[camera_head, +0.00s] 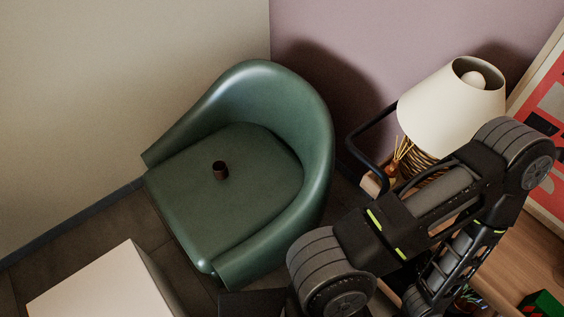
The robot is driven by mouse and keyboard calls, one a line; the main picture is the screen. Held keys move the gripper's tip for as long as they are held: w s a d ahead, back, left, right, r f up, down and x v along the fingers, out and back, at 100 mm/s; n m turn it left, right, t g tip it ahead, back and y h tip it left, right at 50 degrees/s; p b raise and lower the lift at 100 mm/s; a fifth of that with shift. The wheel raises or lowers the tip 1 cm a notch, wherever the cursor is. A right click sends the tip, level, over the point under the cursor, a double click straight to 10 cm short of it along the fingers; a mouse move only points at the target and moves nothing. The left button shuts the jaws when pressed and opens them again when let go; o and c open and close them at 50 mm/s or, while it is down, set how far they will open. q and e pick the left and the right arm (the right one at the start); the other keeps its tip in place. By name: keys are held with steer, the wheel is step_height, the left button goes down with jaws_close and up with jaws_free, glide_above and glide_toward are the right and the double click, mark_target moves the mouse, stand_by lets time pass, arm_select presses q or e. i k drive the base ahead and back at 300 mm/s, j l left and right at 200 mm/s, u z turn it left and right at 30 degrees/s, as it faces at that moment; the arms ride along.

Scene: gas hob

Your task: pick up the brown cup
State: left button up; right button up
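The brown cup (220,171) is small and dark and stands upright on the seat of a green armchair (232,215), left of the picture's middle. Nothing touches it and nothing hides it. One of my arms crosses the right side of the picture, well to the right of the cup. The gripper of that arm does not show clearly. No gripper is near the cup.
A white box-like surface (100,287) stands at the lower left. A table lamp with a cream shade (450,106) stands at the right, close to my arm. The chair's curved back (318,140) rises behind and right of the cup. Walls close off the back.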

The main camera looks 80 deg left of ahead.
mark_target(220, 167)
steer(key=u, duration=3.45)
